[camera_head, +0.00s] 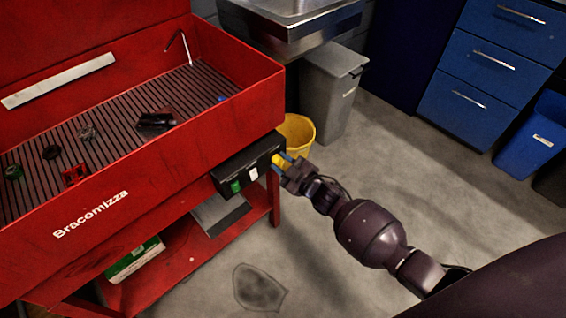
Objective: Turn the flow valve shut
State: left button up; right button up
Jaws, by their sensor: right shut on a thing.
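My left gripper is not in view.
The washer's ribbed tray (105,118) holds several small parts and a bent spout (187,47). A yellow bucket (298,130) and a grey bin (331,92) stand behind my right gripper. Blue drawers (490,65) are at the back right. The floor at centre right is clear.

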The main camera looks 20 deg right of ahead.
jog(key=shift+d+n, duration=0.1)
jog(key=shift+n, duration=1.9)
jog(key=shift+r, duration=0.1)
jog(key=o, duration=0.9)
jog(key=shift+s, duration=0.1)
